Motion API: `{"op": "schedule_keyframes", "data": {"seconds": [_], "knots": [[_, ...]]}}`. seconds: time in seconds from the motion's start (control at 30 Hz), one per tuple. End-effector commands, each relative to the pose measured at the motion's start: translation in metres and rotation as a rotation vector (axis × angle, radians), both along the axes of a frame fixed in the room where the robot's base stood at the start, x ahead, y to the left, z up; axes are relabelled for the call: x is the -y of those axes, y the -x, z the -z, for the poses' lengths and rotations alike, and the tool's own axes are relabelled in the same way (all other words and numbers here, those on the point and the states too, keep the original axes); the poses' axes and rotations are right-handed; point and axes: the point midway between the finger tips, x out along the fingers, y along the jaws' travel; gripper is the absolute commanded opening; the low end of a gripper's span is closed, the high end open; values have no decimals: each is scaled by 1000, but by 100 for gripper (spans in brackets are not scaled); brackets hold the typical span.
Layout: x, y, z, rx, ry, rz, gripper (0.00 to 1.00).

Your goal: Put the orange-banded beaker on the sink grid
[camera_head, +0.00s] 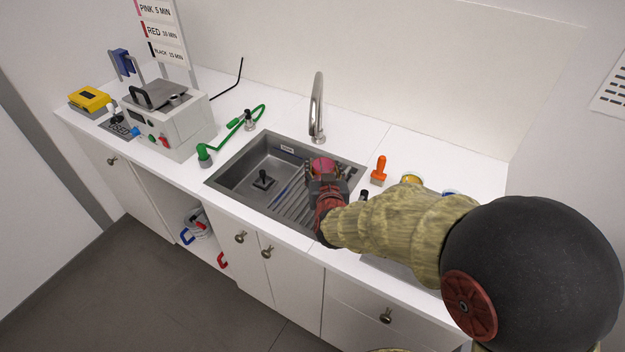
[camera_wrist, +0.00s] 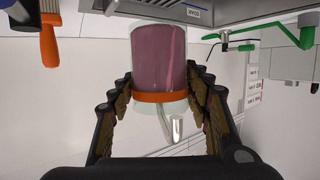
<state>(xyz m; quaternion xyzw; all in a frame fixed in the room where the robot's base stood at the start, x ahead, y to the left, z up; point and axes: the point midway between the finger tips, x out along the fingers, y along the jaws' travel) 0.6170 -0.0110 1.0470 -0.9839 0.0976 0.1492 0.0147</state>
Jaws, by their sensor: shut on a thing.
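The orange-banded beaker (camera_wrist: 160,58) is clear, holds something pinkish-purple, and has an orange band. My gripper (camera_wrist: 158,82) is shut on it, with one dark finger on each side near the band. In the head view, the pink of the beaker (camera_head: 322,164) shows at my gripper (camera_head: 325,178), above the right part of the sink (camera_head: 238,165). The sink grid (camera_head: 292,208), a set of ridged slats, lies in the right part of the sink, partly hidden by my gripper. I cannot tell the beaker's height above it.
A tall faucet (camera_head: 317,108) stands behind the sink. An orange-handled tool (camera_head: 379,170) stands right of it. A green jointed arm (camera_head: 232,132) is at the left, beside a grey machine (camera_head: 165,120). A black plug-like piece (camera_head: 263,180) is in the basin.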

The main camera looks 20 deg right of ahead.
Motion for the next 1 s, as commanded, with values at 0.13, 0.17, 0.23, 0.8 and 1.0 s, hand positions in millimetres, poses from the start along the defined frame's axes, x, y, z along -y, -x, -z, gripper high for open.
{"op": "schedule_keyframes", "data": {"seconds": [0.13,0.17,0.23,0.8,1.0], "knots": [[-5,-32,23,-3,0,0,17],[-5,-36,29,-3,0,0,17],[-7,-46,41,-2,1,0,17],[-11,-74,94,-1,1,0,17],[-11,-74,101,2,-1,-1,17]]}}
